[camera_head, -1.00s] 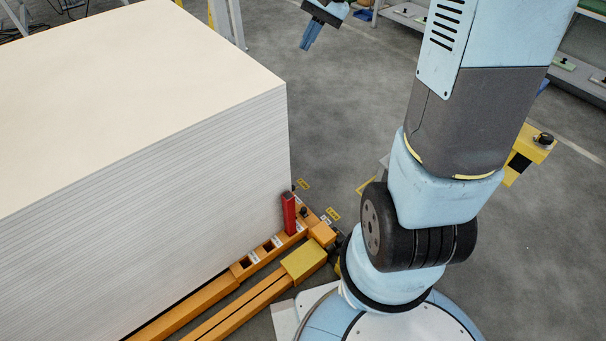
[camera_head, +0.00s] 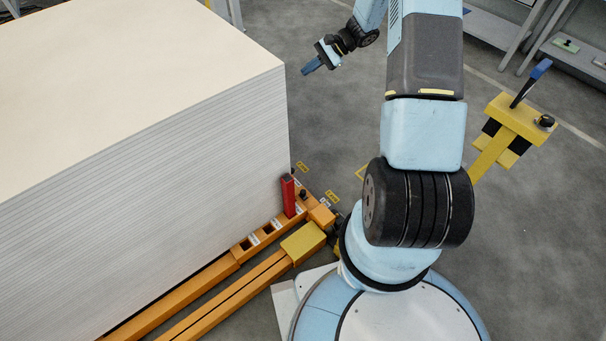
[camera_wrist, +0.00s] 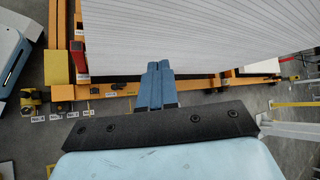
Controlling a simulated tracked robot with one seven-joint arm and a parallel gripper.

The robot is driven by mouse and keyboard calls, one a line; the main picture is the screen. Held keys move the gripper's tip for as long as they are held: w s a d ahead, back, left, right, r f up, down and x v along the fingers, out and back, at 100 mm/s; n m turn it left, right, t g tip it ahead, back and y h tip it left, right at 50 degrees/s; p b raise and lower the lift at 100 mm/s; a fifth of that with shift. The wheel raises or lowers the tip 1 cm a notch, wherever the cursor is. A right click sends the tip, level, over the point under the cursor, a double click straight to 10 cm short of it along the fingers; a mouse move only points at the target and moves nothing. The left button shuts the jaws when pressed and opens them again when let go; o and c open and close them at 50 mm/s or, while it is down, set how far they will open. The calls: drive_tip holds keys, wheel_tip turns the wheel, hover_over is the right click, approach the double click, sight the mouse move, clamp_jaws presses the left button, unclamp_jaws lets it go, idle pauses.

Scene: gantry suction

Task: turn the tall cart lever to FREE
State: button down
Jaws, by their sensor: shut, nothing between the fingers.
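A red upright lever-like piece (camera_head: 288,195) stands at the near right corner of the orange cart frame (camera_head: 253,241), beside the stack; it also shows in the wrist view (camera_wrist: 79,58). Another lever with a blue grip (camera_head: 541,69) leans on a yellow post (camera_head: 516,117) at the right. Which one is the tall cart lever, I cannot tell; the small labels are unreadable. My gripper (camera_head: 307,70) is shut and empty, in the air beyond the stack's right edge, apart from both levers. Its blue fingers are together in the wrist view (camera_wrist: 157,70).
A large stack of pale sheets (camera_head: 140,80) fills the left side. A yellow block (camera_head: 303,242) sits on the cart frame's near end. Grey shelving (camera_head: 575,65) stands at the upper right.

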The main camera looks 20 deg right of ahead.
drive_tip(key=d+f+m+t+y, duration=0.1)
drive_tip(key=d+f+m+t, duration=0.15)
drive_tip(key=f, duration=1.05)
drive_tip(key=d+f+m+t+y, duration=0.1)
drive_tip(key=d+f+m+t, duration=0.2)
drive_tip(key=f, duration=1.1)
drive_tip(key=s+f+m+t+h, duration=0.1)
drive_tip(key=s+f+m, duration=0.3)
drive_tip(key=f, duration=1)
drive_tip(key=s+f+m+t+h, duration=0.1)
drive_tip(key=s+f+m, duration=0.4)
drive_tip(key=f, duration=0.8)
drive_tip(key=shift+s+a+f+t+h, duration=0.2)
drive_tip(key=shift+s+f+t+h, duration=0.2)
drive_tip(key=shift+s+t, duration=0.6)
drive_tip(key=shift+s+g, duration=0.1)
drive_tip(key=shift+g, duration=0.15)
